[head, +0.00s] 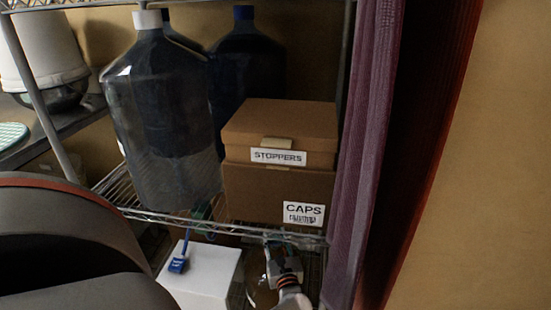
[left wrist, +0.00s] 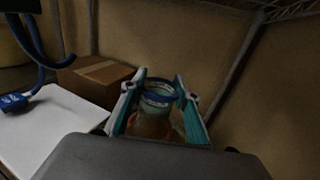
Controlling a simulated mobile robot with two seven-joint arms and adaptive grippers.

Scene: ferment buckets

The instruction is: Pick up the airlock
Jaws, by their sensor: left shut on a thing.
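In the left wrist view, the airlock (left wrist: 160,94), a clear round piece with a blue ring, sits between the teal fingers of my left gripper (left wrist: 160,92). The gripper is shut on it. Below it are a brownish body and a bit of orange, partly hidden by my gripper; I cannot tell whether the airlock touches them. In the head view my left gripper (head: 284,262) is low, under the shelf edge and right of a white box. The airlock is not clear there. My right gripper is not in view.
The white box (head: 200,274) has a blue clip (head: 179,263) with tubing beside my gripper. The wire shelf edge (head: 150,214) is above, holding cardboard boxes (head: 262,185) and large water bottles (head: 160,120). A purple curtain (head: 365,150) hangs at right. A carton (left wrist: 95,78) stands behind.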

